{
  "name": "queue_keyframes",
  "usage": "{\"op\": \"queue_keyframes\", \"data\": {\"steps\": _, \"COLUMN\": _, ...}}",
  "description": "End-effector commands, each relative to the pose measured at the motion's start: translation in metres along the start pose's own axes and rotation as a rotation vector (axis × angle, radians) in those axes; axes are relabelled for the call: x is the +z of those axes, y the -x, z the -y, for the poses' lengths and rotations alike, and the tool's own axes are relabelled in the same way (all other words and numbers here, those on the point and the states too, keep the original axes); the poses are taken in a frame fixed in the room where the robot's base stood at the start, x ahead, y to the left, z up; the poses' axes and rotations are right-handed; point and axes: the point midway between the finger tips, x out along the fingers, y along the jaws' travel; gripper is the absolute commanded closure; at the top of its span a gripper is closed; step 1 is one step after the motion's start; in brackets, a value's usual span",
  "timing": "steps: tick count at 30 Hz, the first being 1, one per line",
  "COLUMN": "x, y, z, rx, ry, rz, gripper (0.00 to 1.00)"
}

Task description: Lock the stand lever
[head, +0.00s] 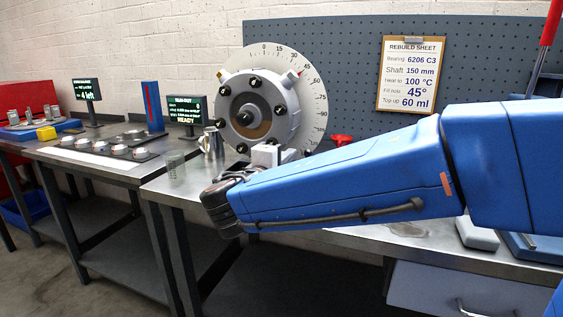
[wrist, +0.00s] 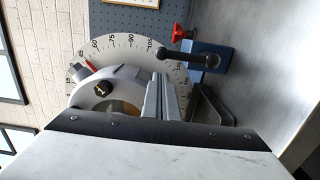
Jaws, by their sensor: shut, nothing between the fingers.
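The stand's black lever (wrist: 188,58) shows in the wrist view, a short bar with a ball at its end, beside a blue block (wrist: 222,55). A red star knob (wrist: 180,33) is close to it; it also shows in the head view (head: 341,140). The lever is hidden behind my arm in the head view. The grey rotor (head: 255,115) with bolts stands in front of a white angle dial (head: 305,85). My gripper (wrist: 165,82) is shut and empty, with its fingertips in front of the rotor's edge and short of the lever in the picture.
A small screen (head: 185,109) and a blue post (head: 152,106) are further left. A pegboard (head: 350,60) with a rebuild sheet (head: 409,75) is behind.

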Motion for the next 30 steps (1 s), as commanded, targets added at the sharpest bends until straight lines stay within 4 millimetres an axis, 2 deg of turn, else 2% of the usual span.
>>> {"op": "queue_keyframes", "data": {"steps": 5, "x": 0.009, "y": 0.000, "z": -0.004, "rx": -0.006, "ry": -0.112, "rz": -0.001, "gripper": 1.00}}
{"op": "queue_keyframes", "data": {"steps": 15, "x": 0.018, "y": -0.001, "z": -0.007, "rx": -0.006, "ry": -0.104, "rz": -0.001, "gripper": 1.00}}
{"op": "queue_keyframes", "data": {"steps": 30, "x": 0.021, "y": -0.001, "z": -0.007, "rx": -0.006, "ry": -0.104, "rz": 0.002, "gripper": 1.00}}
